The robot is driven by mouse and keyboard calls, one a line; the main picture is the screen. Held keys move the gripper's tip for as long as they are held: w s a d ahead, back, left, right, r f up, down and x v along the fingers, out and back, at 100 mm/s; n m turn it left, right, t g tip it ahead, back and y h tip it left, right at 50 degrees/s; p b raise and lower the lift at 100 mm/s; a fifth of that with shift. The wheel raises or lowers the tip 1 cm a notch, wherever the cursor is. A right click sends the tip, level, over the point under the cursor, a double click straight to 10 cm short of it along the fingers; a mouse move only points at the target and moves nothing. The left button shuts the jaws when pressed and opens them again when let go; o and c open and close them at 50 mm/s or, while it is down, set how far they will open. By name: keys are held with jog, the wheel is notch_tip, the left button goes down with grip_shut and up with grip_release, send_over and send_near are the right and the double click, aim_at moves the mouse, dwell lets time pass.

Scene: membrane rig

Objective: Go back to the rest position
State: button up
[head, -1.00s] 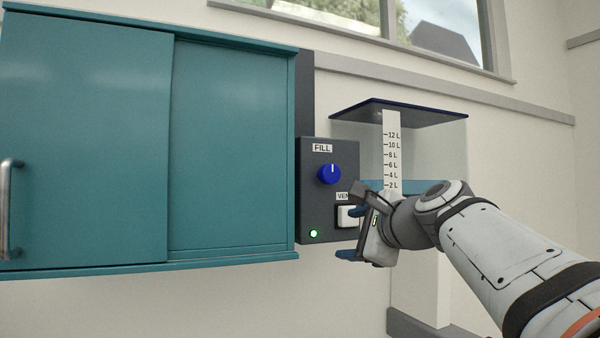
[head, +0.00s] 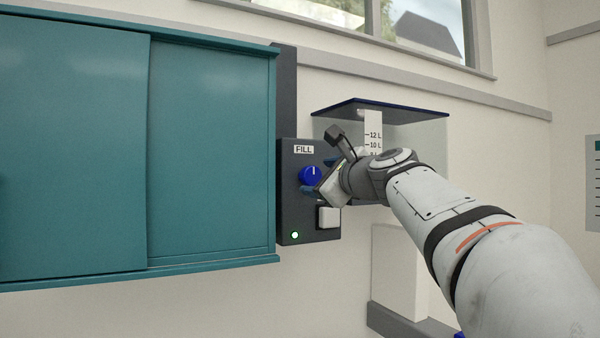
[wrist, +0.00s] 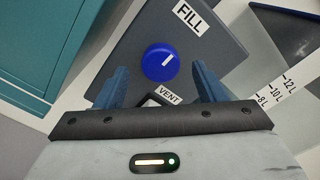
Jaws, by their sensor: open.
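My gripper (head: 318,178) is in front of the dark control box (head: 290,215), near its right side. In the wrist view my gripper (wrist: 160,90) shows two blue fingers spread apart with nothing held between them. The blue FILL knob (head: 310,176) sits just beyond the fingertips; it also shows in the wrist view (wrist: 160,63), its white mark tilted with the camera. In the head view that mark points up. The white VENT button (head: 328,217) is below my gripper, and its label is hidden there. A green light (head: 295,235) glows at the box's lower left.
A teal sliding-door cabinet (head: 210,150) hangs left of the box. A clear tank (head: 425,140) with a dark blue lid and a litre scale (head: 373,130) is behind my arm, its lower part hidden. The wall below the cabinet is bare.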

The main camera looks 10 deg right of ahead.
jog(key=shift+x, duration=1.1)
jog(key=shift+c, duration=0.4)
jog(key=c, duration=0.8)
jog(key=shift+f, duration=0.1)
jog(key=shift+c, duration=0.2)
